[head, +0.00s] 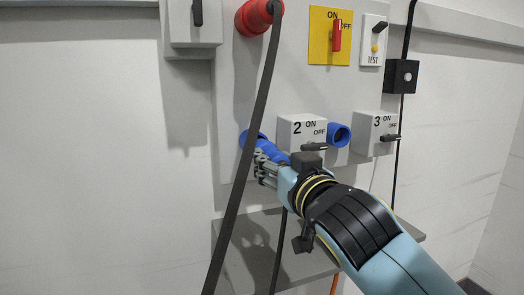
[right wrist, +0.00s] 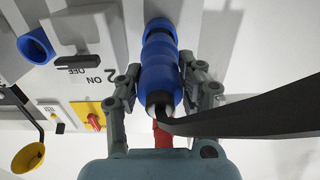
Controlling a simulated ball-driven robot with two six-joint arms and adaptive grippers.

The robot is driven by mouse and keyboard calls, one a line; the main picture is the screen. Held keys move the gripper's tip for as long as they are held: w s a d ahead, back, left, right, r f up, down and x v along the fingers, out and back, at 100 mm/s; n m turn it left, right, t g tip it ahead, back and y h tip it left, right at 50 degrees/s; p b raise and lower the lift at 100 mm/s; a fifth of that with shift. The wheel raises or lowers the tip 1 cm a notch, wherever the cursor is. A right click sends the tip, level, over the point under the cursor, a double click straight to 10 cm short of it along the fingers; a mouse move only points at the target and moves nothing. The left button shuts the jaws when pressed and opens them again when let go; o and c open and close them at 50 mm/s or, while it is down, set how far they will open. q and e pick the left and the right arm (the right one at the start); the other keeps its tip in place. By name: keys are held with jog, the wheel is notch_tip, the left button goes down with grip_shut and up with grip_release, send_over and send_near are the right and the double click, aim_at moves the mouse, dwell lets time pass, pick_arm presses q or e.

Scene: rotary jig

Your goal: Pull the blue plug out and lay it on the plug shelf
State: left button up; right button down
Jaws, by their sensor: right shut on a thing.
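The blue plug (head: 271,151) is low on the grey-white panel, left of switch box 2. In the right wrist view the blue plug (right wrist: 160,78) lies between my fingers, its upper end in line with a blue collar (right wrist: 158,28) at the panel. I cannot tell how deep it sits. A dark cable leaves its near end. My right gripper (head: 264,168) is shut on the plug; its fingers (right wrist: 163,88) flank it on both sides. The grey plug shelf (head: 240,230) is below the panel, partly hidden by my right arm. My left gripper is not in view.
Switch box 2 (head: 295,128) is close to the right of the plug, then an empty blue socket (head: 338,135) and box 3 (head: 372,132). A thick dark cable (head: 250,140) hangs from the red plug (head: 254,17) and crosses in front on the left.

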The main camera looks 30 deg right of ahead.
jog(key=shift+v, duration=1.3)
